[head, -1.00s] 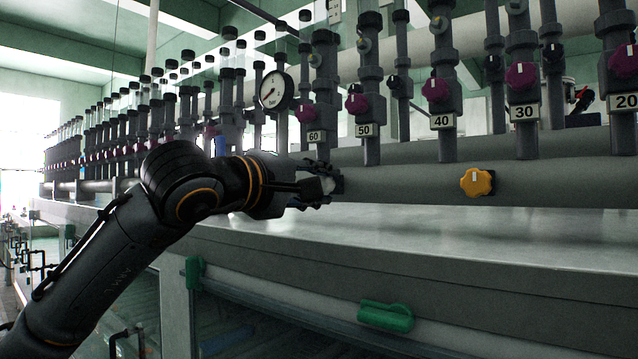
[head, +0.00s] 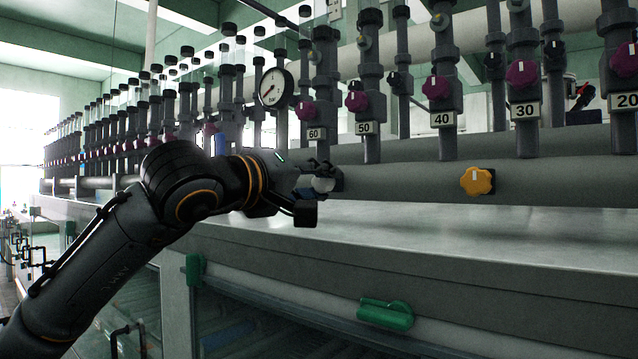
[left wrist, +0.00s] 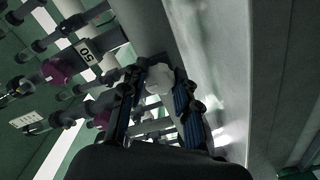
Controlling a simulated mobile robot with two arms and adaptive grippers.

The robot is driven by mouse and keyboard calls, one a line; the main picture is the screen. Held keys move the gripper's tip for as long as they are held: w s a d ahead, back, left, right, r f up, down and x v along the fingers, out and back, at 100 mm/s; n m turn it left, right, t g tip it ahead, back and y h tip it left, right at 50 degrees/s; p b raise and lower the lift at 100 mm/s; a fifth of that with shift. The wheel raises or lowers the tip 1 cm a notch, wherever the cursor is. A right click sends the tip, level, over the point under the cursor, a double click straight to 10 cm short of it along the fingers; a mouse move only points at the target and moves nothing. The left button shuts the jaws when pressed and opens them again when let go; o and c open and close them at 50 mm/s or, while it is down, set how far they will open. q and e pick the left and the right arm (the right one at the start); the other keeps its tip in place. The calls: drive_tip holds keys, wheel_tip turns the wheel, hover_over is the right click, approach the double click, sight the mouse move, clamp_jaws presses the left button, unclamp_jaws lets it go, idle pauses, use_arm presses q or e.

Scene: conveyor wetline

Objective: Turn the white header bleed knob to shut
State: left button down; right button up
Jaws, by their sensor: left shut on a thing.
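The white header bleed knob (head: 323,184) sits on the front of the lower grey header pipe, left of the yellow knob. It also shows in the left wrist view (left wrist: 159,79), between the fingertips. My left gripper (head: 318,180) reaches it from the left and is shut on it, with a finger on either side in the left wrist view (left wrist: 160,88). The fingers hide part of the knob, and I cannot read its pointer mark. My right gripper is in neither view.
A yellow knob (head: 477,181) is on the same pipe (head: 405,184) to the right. Purple knobs (head: 436,87) and numbered tags line the row above. A pressure gauge (head: 276,88) stands above my gripper. A metal ledge (head: 450,235) runs below, with green handles (head: 386,314) on its front.

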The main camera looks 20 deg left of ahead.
use_arm(q)
drive_tip(key=shift+f, duration=0.15)
drive_tip(key=c, duration=1)
unclamp_jaws()
drive_tip(key=shift+s+a, duration=0.2)
drive_tip(key=shift+s, duration=0.3)
drive_tip(key=v, duration=1.1)
